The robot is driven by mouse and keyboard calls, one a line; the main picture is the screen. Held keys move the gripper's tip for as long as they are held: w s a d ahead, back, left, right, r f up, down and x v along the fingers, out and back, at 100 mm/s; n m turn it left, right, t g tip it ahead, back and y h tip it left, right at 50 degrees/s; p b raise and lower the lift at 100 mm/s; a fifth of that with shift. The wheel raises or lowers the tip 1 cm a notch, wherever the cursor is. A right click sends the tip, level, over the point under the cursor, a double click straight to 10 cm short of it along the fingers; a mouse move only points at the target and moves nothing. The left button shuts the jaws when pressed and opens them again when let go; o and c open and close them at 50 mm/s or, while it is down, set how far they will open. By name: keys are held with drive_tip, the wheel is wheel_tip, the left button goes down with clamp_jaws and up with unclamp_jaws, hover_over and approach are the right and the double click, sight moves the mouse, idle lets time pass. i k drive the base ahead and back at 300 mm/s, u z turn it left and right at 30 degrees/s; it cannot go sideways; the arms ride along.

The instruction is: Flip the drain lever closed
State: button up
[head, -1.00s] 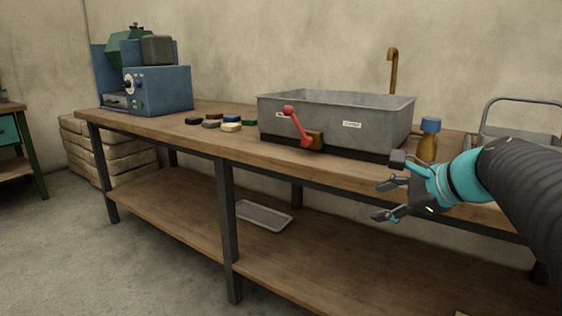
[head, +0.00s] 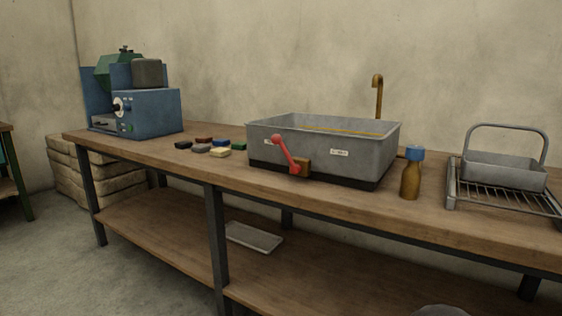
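The red drain lever (head: 287,153) is on the front face of the grey metal sink basin (head: 375,158). It pivots at a brass valve block (head: 301,167) near the basin's lower edge. The lever tilts up and to the left from the block, with its round knob at the upper end. That knob is close to a small white label on the left. A second white label (head: 340,153) is right of the lever. The writing on both is too small to read. My gripper is not in view, and nothing touches the lever.
A brown bottle with a blue cap (head: 411,173) stands right of the basin. A wire rack (head: 497,200) with a handled metal basket (head: 508,172) is farther right. Several coloured blocks (head: 220,153) and a blue machine (head: 153,112) are left. The bench front before the lever is clear.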

sight(289, 155)
drive_tip(key=z, duration=0.55)
drive_tip(key=k, duration=1.35)
drive_tip(key=z, duration=0.15)
drive_tip(key=i, duration=0.4)
drive_tip(key=u, duration=1)
drive_tip(key=i, duration=1.3)
drive_tip(key=z, duration=0.25)
